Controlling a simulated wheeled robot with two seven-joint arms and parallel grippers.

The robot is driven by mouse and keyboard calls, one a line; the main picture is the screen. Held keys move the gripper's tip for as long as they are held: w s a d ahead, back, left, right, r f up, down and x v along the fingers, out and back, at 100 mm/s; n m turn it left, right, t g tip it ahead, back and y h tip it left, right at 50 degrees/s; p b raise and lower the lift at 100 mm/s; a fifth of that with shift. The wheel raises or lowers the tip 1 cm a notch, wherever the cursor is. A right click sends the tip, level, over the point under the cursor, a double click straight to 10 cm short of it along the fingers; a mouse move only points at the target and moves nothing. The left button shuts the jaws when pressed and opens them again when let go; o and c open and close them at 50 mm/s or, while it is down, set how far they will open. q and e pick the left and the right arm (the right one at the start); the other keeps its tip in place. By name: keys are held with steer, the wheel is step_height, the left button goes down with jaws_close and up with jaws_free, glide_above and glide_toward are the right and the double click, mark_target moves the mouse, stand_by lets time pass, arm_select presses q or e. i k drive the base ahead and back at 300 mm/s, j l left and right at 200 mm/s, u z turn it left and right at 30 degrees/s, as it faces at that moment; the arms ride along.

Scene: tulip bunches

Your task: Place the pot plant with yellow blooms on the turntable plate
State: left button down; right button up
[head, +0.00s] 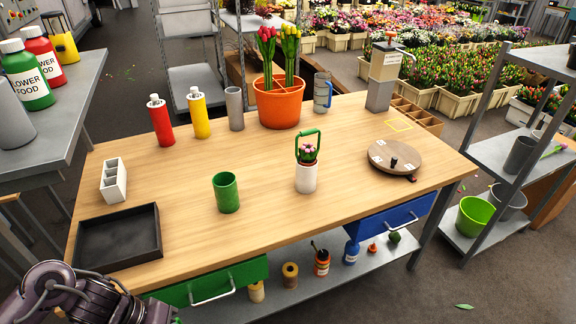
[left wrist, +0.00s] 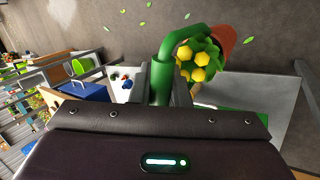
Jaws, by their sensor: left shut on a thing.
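The pot plant with yellow blooms (left wrist: 197,64) shows in the left wrist view, with a terracotta pot (left wrist: 224,40) and a green handle (left wrist: 162,78). My left gripper (left wrist: 166,88) is shut on that handle and holds the plant out over the floor side of the bench. In the head view my left arm comes in at the bottom left corner, and the held plant is out of frame there. The round wooden turntable plate (head: 408,160) stands at the right of the bench, with white labels and a small black knob on top. My right gripper is in no view.
A white pot with a pink bloom and green handle (head: 306,176) stands left of the turntable. A green cup (head: 226,194), black tray (head: 120,243), white divided holder (head: 113,182), orange tulip pot (head: 279,105) and grey dispenser (head: 382,80) share the bench. The front centre is clear.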

mark_target(395, 154)
steer(key=i+l, duration=0.15)
steer(key=l, duration=0.3)
steer(key=i+l, duration=0.15)
steer(key=l, duration=0.3)
steer(key=i+l, duration=0.15)
steer(key=l, duration=0.35)
steer(key=i+l, duration=0.1)
steer(key=l, duration=0.35)
steer(key=i+l, duration=0.15)
steer(key=l, duration=0.3)
steer(key=i+l, duration=0.15)
steer(key=l, duration=0.3)
steer(key=i+l, duration=0.15)
steer(key=l, duration=0.3)
steer(key=i+l, duration=0.15)
steer(key=l, duration=0.3)
